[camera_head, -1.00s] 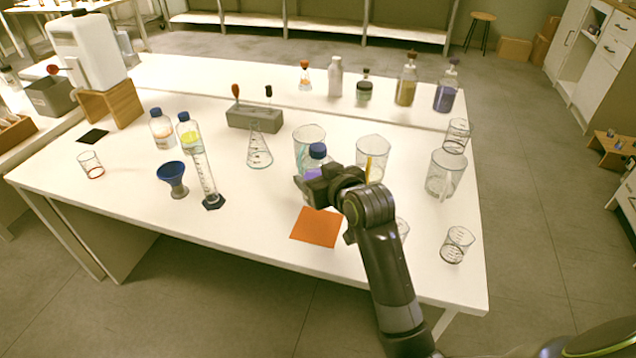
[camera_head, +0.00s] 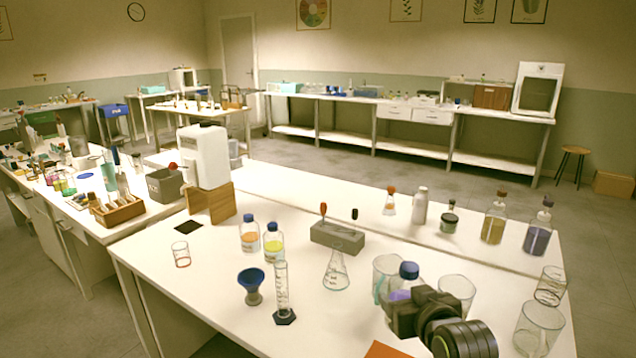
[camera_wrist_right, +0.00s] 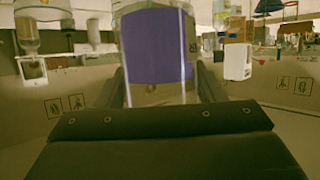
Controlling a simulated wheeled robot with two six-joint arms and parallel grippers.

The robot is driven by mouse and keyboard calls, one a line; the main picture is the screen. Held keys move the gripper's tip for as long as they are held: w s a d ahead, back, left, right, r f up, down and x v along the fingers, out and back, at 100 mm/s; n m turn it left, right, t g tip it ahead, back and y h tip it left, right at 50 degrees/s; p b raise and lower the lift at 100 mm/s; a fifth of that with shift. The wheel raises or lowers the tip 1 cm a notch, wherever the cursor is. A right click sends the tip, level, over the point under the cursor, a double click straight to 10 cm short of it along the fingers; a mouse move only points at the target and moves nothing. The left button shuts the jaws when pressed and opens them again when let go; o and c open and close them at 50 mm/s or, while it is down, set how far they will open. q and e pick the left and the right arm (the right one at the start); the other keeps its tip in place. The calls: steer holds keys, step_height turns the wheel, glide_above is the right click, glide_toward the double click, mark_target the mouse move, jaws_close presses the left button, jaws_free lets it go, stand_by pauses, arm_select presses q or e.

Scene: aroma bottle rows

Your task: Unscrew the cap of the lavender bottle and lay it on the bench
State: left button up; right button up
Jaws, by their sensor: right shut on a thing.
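The bottle with violet liquid and a blue cap (camera_head: 409,270) stands among the glassware at the right front of the bench (camera_head: 200,262). Its cap is on. My right gripper (camera_head: 402,302) is shut around its body. In the right wrist view the violet bottle (camera_wrist_right: 158,48) fills the space between the two dark fingers, and its cap is out of frame. The gripper hides the bottle's lower part in the head view, so I cannot tell whether its base touches the bench. My left gripper is not in view.
Beakers (camera_head: 457,292) stand close around the held bottle. An orange mat (camera_head: 385,350) lies at the front edge. A conical flask (camera_head: 336,272), cylinder (camera_head: 282,292) and blue funnel (camera_head: 251,284) stand to the left. Bare bench lies between the funnel and the front-left edge.

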steer(key=s+d+r+m+h+p, duration=0.1)
steer(key=s+d+r+p, duration=0.1)
steer(key=s+r, duration=0.4)
step_height(320, 180, up, 4)
steer(key=shift+s+r, duration=0.2)
